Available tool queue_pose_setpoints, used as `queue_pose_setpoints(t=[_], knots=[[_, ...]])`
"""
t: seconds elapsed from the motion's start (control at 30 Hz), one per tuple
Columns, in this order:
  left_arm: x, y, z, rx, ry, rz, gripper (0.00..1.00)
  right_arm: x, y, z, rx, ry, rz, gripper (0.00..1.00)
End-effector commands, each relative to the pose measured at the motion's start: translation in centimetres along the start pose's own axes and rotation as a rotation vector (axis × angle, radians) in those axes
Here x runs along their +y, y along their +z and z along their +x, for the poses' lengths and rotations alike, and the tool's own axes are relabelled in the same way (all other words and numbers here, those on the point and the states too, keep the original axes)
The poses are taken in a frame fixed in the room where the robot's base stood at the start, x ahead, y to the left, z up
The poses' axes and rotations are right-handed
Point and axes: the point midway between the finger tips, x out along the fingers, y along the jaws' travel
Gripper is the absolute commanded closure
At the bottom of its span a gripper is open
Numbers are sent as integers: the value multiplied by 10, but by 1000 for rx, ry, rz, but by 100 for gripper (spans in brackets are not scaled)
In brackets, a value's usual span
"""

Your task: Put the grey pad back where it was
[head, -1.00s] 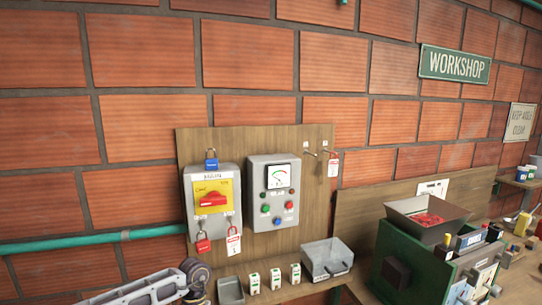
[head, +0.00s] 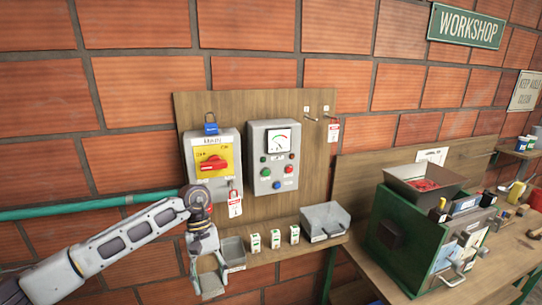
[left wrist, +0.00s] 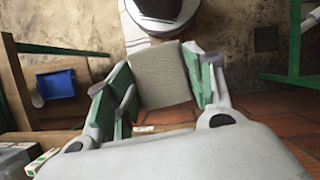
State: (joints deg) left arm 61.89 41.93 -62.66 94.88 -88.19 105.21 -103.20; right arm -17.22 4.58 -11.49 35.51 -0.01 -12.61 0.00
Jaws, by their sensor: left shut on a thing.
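The grey pad (left wrist: 162,76) is a pale, roughly square piece between the green-lined fingers of my left gripper (left wrist: 158,88) in the left wrist view. The fingers are shut on its two sides. In the head view my left gripper (head: 209,277) hangs fingers down at the lower middle, just left of a small grey tray (head: 233,254) on the wooden shelf. The pad is hard to make out there. My right gripper is in neither view.
A board (head: 313,184) carries a switch box with a red handle (head: 212,163) and a meter box (head: 275,183). Several small cartons and a clear-sided bin (head: 325,222) stand on the shelf. A green machine (head: 398,240) stands at right. A blue bin (left wrist: 56,84) is below left in the wrist view.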

Motion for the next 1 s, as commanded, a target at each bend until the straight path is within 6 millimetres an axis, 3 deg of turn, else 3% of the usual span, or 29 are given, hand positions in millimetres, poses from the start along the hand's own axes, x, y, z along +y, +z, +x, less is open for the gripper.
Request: queue_pose_setpoints(t=[1.0], knots=[[64,79,-158,3,254,-606,66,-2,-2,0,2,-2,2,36]])
